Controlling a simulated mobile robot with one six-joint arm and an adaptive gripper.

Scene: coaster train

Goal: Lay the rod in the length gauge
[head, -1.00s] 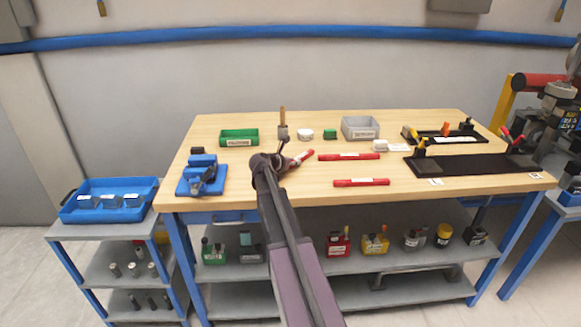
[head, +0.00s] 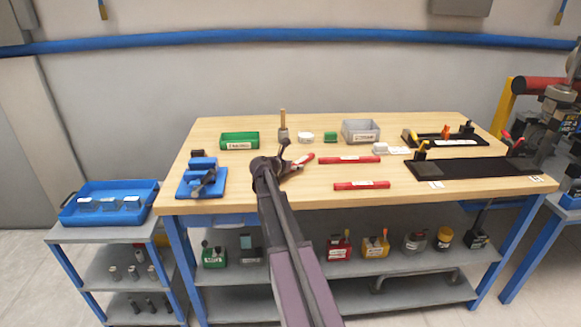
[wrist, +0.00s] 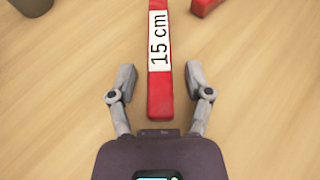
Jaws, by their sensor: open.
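A red rod labelled "15 cm" (wrist: 159,85) lies on the wooden table, running lengthwise between my fingers in the wrist view. My gripper (wrist: 160,74) is open, one finger on each side of the rod's near end, with gaps on both sides. In the head view my gripper (head: 294,169) partly hides this rod (head: 306,158). Two other red rods lie to the right, one farther back (head: 349,160) and one nearer (head: 361,185). Two long black fixtures stand at the right, a front one (head: 475,167) and a back one (head: 446,139); which is the length gauge I cannot tell.
A blue device (head: 203,178) stands at the table's left. A green bin (head: 239,140), a wooden-handled tool (head: 283,122), small blocks and a grey bin (head: 361,131) line the back. A side cart holds a blue tray (head: 110,203). The table's front middle is clear.

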